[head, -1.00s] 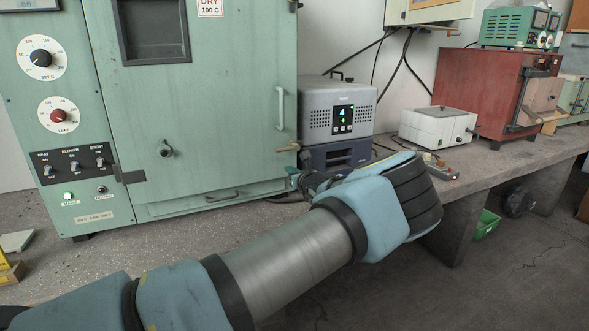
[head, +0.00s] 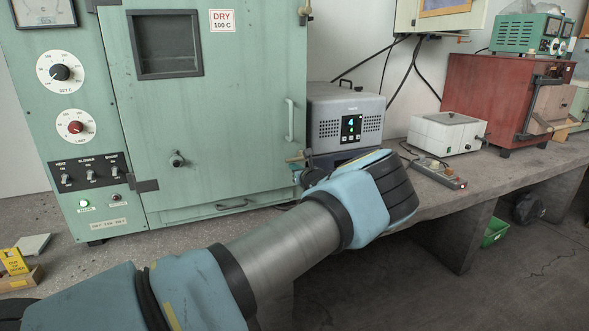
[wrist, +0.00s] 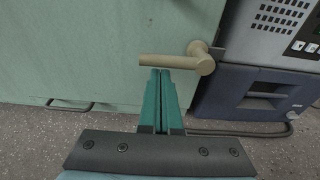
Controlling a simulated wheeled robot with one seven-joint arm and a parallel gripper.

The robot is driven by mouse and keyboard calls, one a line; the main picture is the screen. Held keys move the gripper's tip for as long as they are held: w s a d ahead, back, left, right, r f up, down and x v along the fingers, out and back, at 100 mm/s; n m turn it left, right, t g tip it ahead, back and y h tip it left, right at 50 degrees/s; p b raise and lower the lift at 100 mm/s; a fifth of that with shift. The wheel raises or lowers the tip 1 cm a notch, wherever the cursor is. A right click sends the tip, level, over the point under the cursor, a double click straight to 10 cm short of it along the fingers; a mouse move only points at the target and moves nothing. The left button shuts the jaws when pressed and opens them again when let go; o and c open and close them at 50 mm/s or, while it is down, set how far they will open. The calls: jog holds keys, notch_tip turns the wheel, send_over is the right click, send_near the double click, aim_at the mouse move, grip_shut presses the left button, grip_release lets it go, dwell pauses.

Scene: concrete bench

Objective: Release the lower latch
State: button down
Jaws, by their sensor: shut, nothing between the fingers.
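The lower latch (head: 296,158) is a tan lever on the right edge of the green oven door (head: 245,110). In the wrist view the lower latch (wrist: 172,61) lies about level, its bar pointing left over the door and its pivot at the right. My gripper (wrist: 165,72) is shut and empty, with its teal fingertips just under the bar. I cannot tell whether they touch it. In the head view my wrist mostly hides the gripper. The door looks closed.
An upper latch (head: 304,12) sits higher on the same edge. A door handle (head: 289,120) stands between the latches. A grey instrument (head: 345,118) over a dark blue unit (wrist: 258,95) stands close right of the oven. A white box (head: 446,133) is farther right.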

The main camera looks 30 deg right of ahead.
aim_at(304, 147)
jog(key=shift+a+r+m, duration=0.1)
jog(key=shift+r+m, duration=0.4)
jog(key=shift+m, duration=0.4)
jog(key=shift+r+m+y, duration=0.4)
jog(key=shift+r+m, duration=0.25)
jog(key=shift+m, duration=0.45)
jog(key=shift+s+d+r+m+t+y, duration=0.15)
jog(key=shift+d+r+m, duration=0.4)
jog(key=shift+r+m, duration=0.3)
jog(key=shift+w+d+r+m+t+y, duration=0.1)
jog(key=shift+d+r+m+y, duration=0.1)
jog(key=shift+d+r+m, duration=0.6)
jog(key=shift+s+d+r+m+t+y, duration=0.2)
jog(key=shift+r+m, duration=0.4)
jog(key=shift+m, duration=0.55)
jog(key=shift+d+r, duration=0.15)
jog(key=shift+d, duration=0.1)
